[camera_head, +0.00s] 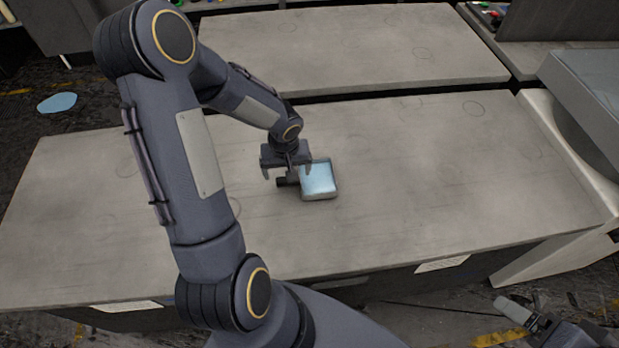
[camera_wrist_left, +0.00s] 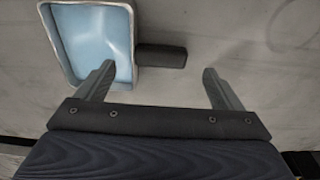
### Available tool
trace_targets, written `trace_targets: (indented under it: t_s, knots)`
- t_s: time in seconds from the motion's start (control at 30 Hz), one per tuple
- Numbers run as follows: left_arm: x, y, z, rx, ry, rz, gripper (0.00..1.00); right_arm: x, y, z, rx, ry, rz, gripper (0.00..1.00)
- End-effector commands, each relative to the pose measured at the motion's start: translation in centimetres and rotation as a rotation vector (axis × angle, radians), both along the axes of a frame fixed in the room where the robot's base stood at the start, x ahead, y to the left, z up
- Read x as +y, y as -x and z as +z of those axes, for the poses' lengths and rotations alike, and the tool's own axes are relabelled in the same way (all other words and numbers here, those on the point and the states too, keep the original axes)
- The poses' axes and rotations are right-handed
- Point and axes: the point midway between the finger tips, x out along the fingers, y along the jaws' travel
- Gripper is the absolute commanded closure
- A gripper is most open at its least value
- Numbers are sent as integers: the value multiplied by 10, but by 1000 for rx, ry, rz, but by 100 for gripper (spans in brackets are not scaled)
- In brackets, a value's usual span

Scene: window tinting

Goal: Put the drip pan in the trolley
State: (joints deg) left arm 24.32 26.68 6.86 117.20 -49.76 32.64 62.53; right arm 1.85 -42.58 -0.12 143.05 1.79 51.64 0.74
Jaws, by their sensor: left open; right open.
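The drip pan (camera_head: 318,181) is a small, pale-rimmed tray with a light blue inside and a short dark handle on its left. It lies on the grey table. My left gripper (camera_head: 287,172) is open above the handle side of the pan. In the left wrist view the pan (camera_wrist_left: 95,45) is at upper left, and its black handle (camera_wrist_left: 160,56) shows just ahead of the open gap of my left gripper (camera_wrist_left: 160,74), not gripped. My right gripper (camera_head: 518,312) is open and low at the bottom right, away from the pan. I cannot identify a trolley in these views.
The grey table (camera_head: 430,190) is mostly bare around the pan. A second bare table (camera_head: 350,50) stands behind it across a narrow gap. A pale curved frame (camera_head: 560,150) with a grey panel (camera_head: 590,85) stands at the right edge. A blue patch (camera_head: 57,102) lies on the dark floor at left.

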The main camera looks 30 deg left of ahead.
Motion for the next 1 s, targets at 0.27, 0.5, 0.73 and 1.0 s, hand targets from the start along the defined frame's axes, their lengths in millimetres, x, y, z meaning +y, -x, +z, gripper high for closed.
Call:
trace_targets:
  t_s: [0.27,0.5,0.73,1.0]
  knots:
    - [-1,0,-36,3,1,-1,12,0,0,4,0,0,0,16]
    - [0,-1,-38,0,0,0,12,0,0,3,0,0,0,16]
    - [0,-1,-38,1,1,-1,39,0,0,3,0,0,0,16]
    - [0,-1,-37,0,0,-1,74,0,0,3,0,0,0,16]
